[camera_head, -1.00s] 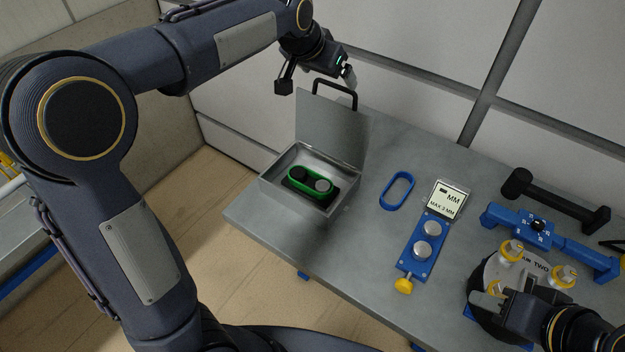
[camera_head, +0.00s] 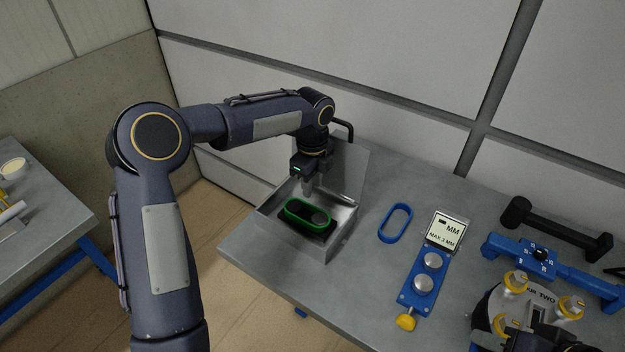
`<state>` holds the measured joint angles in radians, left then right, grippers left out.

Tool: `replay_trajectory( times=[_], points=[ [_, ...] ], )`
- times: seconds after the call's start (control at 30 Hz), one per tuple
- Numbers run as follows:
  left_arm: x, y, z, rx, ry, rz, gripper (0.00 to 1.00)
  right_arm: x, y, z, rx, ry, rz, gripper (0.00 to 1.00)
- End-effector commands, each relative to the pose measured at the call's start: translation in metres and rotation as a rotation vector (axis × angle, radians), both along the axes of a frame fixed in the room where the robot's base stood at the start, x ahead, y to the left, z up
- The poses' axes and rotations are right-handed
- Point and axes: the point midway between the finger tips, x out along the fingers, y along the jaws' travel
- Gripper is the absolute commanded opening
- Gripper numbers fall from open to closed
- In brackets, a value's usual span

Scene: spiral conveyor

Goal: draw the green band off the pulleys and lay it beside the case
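The green band (camera_head: 291,219) is a loop around two dark pulleys (camera_head: 319,217) inside the open grey metal case (camera_head: 333,246). The case stands at the table's left end with its lid (camera_head: 352,172) raised. My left gripper (camera_head: 308,190) points down over the case, just above the far side of the band. Its fingers look close together, but their gap is too small to make out. I cannot tell whether they touch the band.
A blue band (camera_head: 396,222) lies on the grey table right of the case. Beyond it are a blue gauge with silver discs (camera_head: 423,283) and a display (camera_head: 446,229). A blue tool (camera_head: 537,255), a black hammer-like tool (camera_head: 557,216) and a round fixture (camera_head: 545,308) fill the right side.

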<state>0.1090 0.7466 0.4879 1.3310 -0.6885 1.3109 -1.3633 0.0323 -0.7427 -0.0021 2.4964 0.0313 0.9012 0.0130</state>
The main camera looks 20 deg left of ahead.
Motion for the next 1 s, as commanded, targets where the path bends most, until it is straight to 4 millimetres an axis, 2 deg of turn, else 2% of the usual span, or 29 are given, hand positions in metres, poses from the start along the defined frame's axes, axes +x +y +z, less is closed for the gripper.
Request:
replay_trajectory(
  times=[0.4, 0.57, 0.83, 1.0],
  points=[
    [-0.001, 0.000, -0.059, -0.001, 0.003, 0.003, 0.30, 0.000, 0.000, 0.010, 0.000, 0.000, 0.000, 0.36],
    [-0.001, 0.000, -0.069, -0.001, 0.000, 0.003, 0.30, 0.000, 0.000, 0.011, 0.000, 0.000, 0.000, 0.36],
    [0.000, 0.000, -0.070, -0.001, -0.001, 0.004, 0.30, 0.000, 0.000, 0.011, 0.000, 0.000, 0.000, 0.36],
    [0.000, 0.000, -0.070, -0.001, -0.001, 0.004, 0.09, 0.000, 0.000, 0.011, 0.000, 0.000, 0.000, 0.36]
  ],
)
